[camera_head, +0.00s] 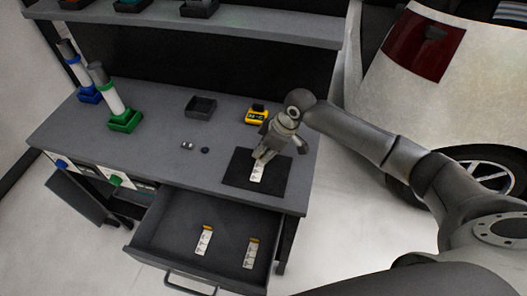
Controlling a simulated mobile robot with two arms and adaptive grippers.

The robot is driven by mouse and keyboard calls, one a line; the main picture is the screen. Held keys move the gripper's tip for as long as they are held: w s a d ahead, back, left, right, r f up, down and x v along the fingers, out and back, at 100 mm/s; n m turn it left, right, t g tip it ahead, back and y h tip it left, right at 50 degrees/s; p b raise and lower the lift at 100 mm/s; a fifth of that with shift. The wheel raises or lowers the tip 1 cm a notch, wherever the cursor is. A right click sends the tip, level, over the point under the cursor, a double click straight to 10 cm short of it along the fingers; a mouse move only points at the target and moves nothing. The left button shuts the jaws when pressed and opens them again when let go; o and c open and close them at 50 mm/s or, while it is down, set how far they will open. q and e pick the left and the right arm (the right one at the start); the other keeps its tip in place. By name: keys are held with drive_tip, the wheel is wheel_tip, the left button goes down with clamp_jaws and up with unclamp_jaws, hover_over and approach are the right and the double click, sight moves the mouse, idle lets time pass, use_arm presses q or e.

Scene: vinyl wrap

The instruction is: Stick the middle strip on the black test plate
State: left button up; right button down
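The black test plate (237,176) lies flat near the right front of the grey workbench. A white strip with dark markings (257,173) is over the plate, close to its surface; I cannot tell whether it is stuck down. My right gripper (263,154) is low over the plate, with a fingertip at the strip's far end. The gripper hides that end, and its grip is unclear. Two similar white strips with orange ends, a left one (204,241) and a right one (250,254), lie in the open drawer with a gap between them. My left gripper is out of view.
The open drawer (165,233) juts out below the bench front. A yellow device (257,114) stands behind the plate, with a black tray (201,107) to its left. Small round items (188,145) lie left of the plate. Bottles in green (125,121) and blue holders stand farther left.

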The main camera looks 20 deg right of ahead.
drive_tip(key=shift+s+f, duration=0.15)
drive_tip(key=shift+f, duration=0.05)
drive_tip(key=c, duration=1.6)
unclamp_jaws()
drive_tip(key=shift+o, duration=0.2)
drive_tip(key=shift+r, duration=0.1)
drive_tip(key=shift+r, duration=0.1)
drive_tip(key=v, duration=1.1)
drive_tip(key=shift+d+r, duration=0.15)
drive_tip(key=shift+r, duration=0.25)
